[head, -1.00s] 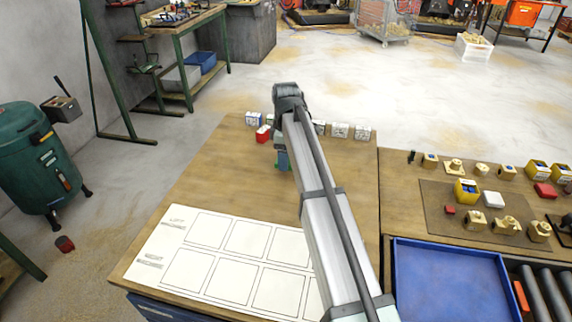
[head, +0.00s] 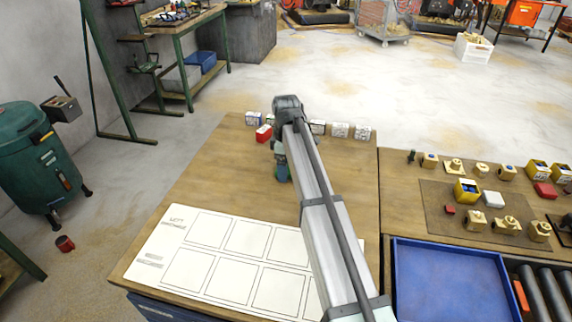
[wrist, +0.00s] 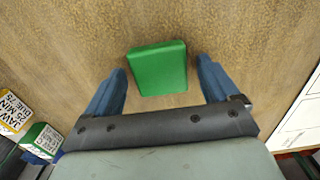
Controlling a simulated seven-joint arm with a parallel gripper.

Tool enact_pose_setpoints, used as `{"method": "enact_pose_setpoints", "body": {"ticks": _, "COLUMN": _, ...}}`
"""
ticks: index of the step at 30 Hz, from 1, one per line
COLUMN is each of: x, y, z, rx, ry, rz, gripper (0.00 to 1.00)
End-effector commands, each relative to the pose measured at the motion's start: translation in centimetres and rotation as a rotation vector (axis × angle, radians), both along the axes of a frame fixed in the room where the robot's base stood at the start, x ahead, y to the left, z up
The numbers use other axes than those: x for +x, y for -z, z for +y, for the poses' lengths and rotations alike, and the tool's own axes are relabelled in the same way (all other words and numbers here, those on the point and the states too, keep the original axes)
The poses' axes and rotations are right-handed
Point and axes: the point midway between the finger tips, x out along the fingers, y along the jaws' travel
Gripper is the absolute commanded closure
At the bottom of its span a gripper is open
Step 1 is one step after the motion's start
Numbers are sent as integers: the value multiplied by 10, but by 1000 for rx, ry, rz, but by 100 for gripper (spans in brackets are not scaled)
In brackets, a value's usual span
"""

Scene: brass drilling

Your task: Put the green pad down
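The green pad (wrist: 158,68) is a small green block on the wooden table, seen in the wrist view between my gripper's two blue fingers. My gripper (wrist: 161,72) is open, with a gap of bare wood on each side of the pad. Neither finger appears to touch it. In the head view my gripper (head: 282,172) is low over the left table, behind the white sheet. The pad cannot be made out there, hidden by my arm and gripper.
A white sheet with outlined squares (head: 190,228) lies at the table's front. Brass parts (head: 507,224) and a blue tray (head: 450,282) are on the right. Wood left of my gripper is clear.

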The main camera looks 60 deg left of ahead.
Motion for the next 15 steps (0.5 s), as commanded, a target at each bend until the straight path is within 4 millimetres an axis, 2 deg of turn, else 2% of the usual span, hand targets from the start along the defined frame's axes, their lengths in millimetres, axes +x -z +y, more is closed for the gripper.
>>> {"method": "enact_pose_setpoints", "body": {"ticks": 9, "x": 0, "y": -4, "z": 0, "rx": 0, "ry": 0, "rz": 0, "gripper": 12}}
{"method": "enact_pose_setpoints", "body": {"ticks": 15, "x": 0, "y": -28, "z": 1, "rx": 2, "ry": 0, "rz": -1, "gripper": 12}}
